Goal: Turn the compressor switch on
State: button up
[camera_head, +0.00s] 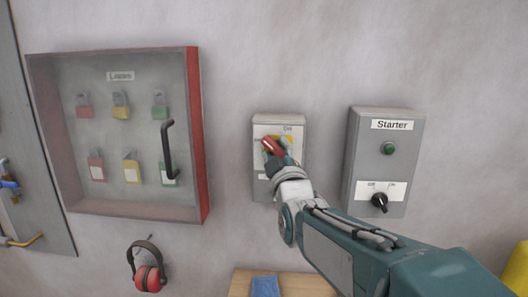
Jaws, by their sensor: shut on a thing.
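A grey switch box (258,190) with a yellow plate (289,139) is on the wall in the middle of the view. Text that looks like "ON" is at the plate's upper right. A red handle (272,146) slants across the plate from upper left to lower right. My gripper (277,156) is at the front of this box and shut on the red handle. My gripper and wrist hide the lower right part of the box and most of its lower label, so I cannot read its name.
A grey "Starter" box (414,152) with a green button (388,148) and black knob (379,202) is at right. A red-framed cabinet of padlocks (194,120) is at left. Red ear muffs (147,278) hang below it. A wooden surface (310,286) with a blue cloth (265,287) is below.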

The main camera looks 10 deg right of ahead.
jog(key=m+h, duration=0.1)
jog(key=m, duration=0.1)
jog(key=m+h, duration=0.1)
jog(key=m, duration=0.1)
jog(key=f+m+h, duration=0.1)
jog(key=m, duration=0.1)
jog(key=shift+w+d+t, duration=0.1)
jog(key=shift+t, duration=0.2)
jog(key=m+h, duration=0.1)
jog(key=m, duration=0.2)
jog(key=m+h, duration=0.2)
jog(key=m, duration=0.2)
jog(key=shift+h, duration=0.3)
jog(key=o, duration=0.8)
jog(key=shift+c, duration=0.2)
jog(key=shift+r, duration=0.2)
jog(key=v, duration=1.2)
jog(key=shift+r, duration=0.15)
